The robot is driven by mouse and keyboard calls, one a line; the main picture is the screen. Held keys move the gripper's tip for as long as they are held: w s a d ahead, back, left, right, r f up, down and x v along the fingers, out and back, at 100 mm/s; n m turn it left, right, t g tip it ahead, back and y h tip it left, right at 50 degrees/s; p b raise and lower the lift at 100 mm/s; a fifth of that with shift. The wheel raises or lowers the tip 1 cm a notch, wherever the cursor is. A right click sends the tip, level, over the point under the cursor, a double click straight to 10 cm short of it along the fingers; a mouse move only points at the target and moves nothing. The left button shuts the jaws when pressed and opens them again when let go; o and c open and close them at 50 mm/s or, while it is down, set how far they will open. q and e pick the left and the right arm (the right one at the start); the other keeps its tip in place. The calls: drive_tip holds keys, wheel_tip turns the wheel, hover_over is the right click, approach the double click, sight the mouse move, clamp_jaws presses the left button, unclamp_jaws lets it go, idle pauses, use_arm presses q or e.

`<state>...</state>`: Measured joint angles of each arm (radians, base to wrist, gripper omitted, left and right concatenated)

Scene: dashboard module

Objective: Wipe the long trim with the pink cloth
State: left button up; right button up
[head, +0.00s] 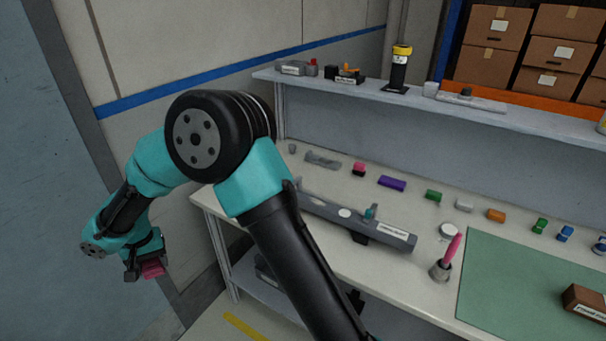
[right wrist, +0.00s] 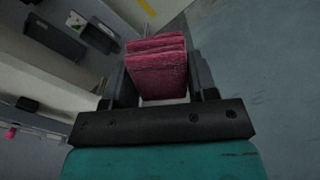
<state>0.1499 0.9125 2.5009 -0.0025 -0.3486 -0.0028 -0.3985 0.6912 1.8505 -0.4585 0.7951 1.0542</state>
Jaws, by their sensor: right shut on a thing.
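The long trim (head: 330,213) is a long dark grey bar with a white label, lying along the left part of the table (head: 415,280). Part of it is hidden behind my right arm. My right gripper (head: 146,273) hangs to the left of the table, past its edge and well apart from the trim. It is shut on the pink cloth (head: 153,267). The right wrist view shows the cloth (right wrist: 157,68) as a folded, dark pink block between the fingers. My left gripper is not in view.
Several small coloured blocks line the table's back. A raised shelf (head: 440,101) with several items runs behind. A wall is at the left.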

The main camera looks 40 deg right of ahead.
drive_tip(key=w+d+r+m, duration=0.1)
drive_tip(key=d+m, duration=0.6)
drive_tip(key=d, duration=0.5)
drive_tip(key=w+d+r+m, duration=0.2)
drive_tip(key=d+m, duration=0.6)
drive_tip(key=d, duration=0.5)
drive_tip(key=s+d+r+m, duration=0.1)
drive_tip(key=s+d+m, duration=0.3)
drive_tip(key=d+m, duration=0.4)
drive_tip(key=s+d+r+m, duration=0.2)
drive_tip(key=s+d+m, duration=0.3)
drive_tip(key=d, duration=1.2)
drive_tip(key=m, duration=0.2)
drive_tip(key=shift+d+m, duration=0.4)
